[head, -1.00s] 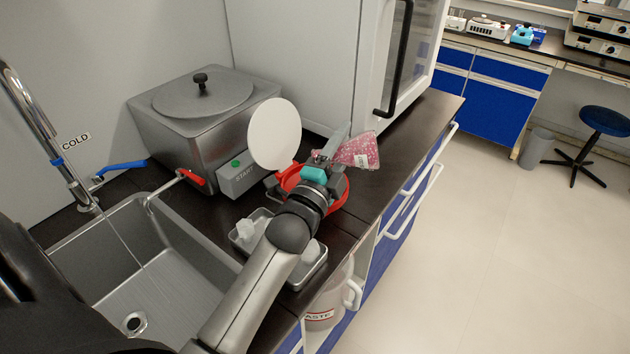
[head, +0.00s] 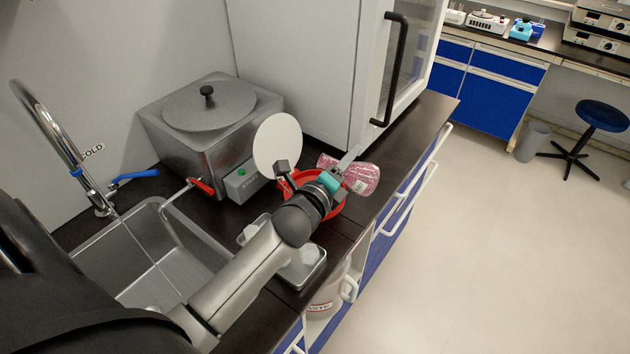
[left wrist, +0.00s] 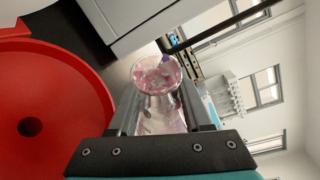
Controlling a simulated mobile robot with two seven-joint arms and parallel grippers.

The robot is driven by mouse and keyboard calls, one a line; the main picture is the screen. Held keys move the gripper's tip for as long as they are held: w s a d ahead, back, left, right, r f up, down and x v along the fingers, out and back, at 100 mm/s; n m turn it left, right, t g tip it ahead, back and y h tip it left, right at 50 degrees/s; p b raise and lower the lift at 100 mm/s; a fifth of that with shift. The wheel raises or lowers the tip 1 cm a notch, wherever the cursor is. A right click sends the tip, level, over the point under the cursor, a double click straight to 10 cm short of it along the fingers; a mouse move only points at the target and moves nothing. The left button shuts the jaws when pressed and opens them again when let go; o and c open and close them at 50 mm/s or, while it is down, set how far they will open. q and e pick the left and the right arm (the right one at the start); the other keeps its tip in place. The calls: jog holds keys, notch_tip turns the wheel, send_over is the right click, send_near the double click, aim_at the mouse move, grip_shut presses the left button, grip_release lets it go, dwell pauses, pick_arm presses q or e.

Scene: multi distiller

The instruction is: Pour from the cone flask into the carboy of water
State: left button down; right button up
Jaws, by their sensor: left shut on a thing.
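The cone flask (head: 362,179) is clear glass with pink specks. It lies tilted almost on its side in my left gripper (head: 342,172), over the right part of the red funnel (head: 337,208). The flask (left wrist: 160,95) also shows between the fingers in the left wrist view, with pink residue inside. The red funnel (left wrist: 50,75) is beside it there, with its dark drain hole open. The funnel's round white lid (head: 277,143) stands raised. A white carboy (head: 328,296) sits under the counter; its red-marked label is partly hidden and reads about "ASTE".
A steel water bath (head: 208,135) stands behind the funnel, and a white cabinet (head: 310,70) is close behind the flask. A metal tray (head: 312,272) lies in front under my arm. The sink (head: 150,262) is at left. The counter right of the funnel is clear.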

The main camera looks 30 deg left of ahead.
pick_arm(q)
jog(key=r+m+g+p, duration=0.1)
jog(key=m+p, duration=0.1)
jog(key=p, duration=0.3)
jog(key=r+m+g+y+p, duration=0.1)
jog(key=m+p, duration=0.1)
jog(key=p, duration=0.2)
jog(key=shift+s+a+r+p, duration=0.1)
jog(key=shift+a+r+p, duration=0.1)
jog(key=shift+p, duration=0.2)
jog(key=m+p, duration=0.1)
jog(key=p, duration=0.1)
jog(key=d+m+g+y+p, duration=0.1)
jog(key=p, duration=0.1)
jog(key=shift+w+d+g+p, duration=0.25)
jog(key=shift+w+g+p, duration=0.05)
jog(key=shift+w, duration=0.05)
jog(key=shift+w+d+m+p, duration=0.1)
jog(key=shift+m+p, duration=0.2)
jog(key=shift+w+d+f+m+g+y+p, duration=0.35)
jog(key=shift+d+m+g+y+p, duration=0.2)
jog(key=shift+m+y+p, duration=0.35)
jog(key=shift+f+m, duration=0.25)
jog(key=shift+m, duration=0.05)
jog(key=shift+d, duration=0.1)
jog(key=shift+d, duration=0.1)
